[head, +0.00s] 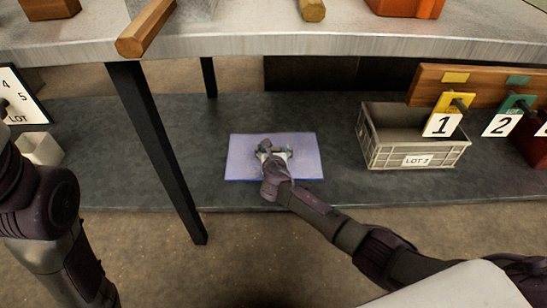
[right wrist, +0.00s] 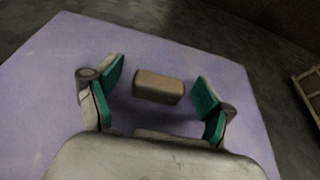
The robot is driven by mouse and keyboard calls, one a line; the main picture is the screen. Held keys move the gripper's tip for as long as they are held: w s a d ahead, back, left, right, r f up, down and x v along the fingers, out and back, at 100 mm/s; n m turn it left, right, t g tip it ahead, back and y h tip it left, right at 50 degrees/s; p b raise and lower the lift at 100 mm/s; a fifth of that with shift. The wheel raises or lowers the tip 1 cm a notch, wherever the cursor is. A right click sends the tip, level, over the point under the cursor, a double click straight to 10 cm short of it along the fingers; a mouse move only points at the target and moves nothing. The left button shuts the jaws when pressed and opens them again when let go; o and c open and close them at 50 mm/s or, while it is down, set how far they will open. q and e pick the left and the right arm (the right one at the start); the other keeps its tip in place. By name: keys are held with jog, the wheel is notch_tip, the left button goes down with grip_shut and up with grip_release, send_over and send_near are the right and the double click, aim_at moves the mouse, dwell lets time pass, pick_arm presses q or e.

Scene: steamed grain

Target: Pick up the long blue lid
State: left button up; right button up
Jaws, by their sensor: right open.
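The long blue lid (head: 304,164) is a flat lavender-blue panel lying on the dark lower shelf. It fills much of the right wrist view (right wrist: 50,75). A brown block-shaped handle (right wrist: 158,86) stands on its top. My right gripper (head: 273,152) is over the middle of the lid. In the right wrist view its open fingers (right wrist: 160,90) with green pads are on either side of the handle, with gaps on both sides. My left arm shows at the left edge of the head view, but its gripper is out of sight.
A black table leg (head: 160,150) stands to the left. The tabletop edge (head: 260,45) overhangs the shelf. A pale box (head: 42,150) sits far left.

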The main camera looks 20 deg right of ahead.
grip_shut()
dwell(0.3)
jog(key=shift+r, duration=0.2)
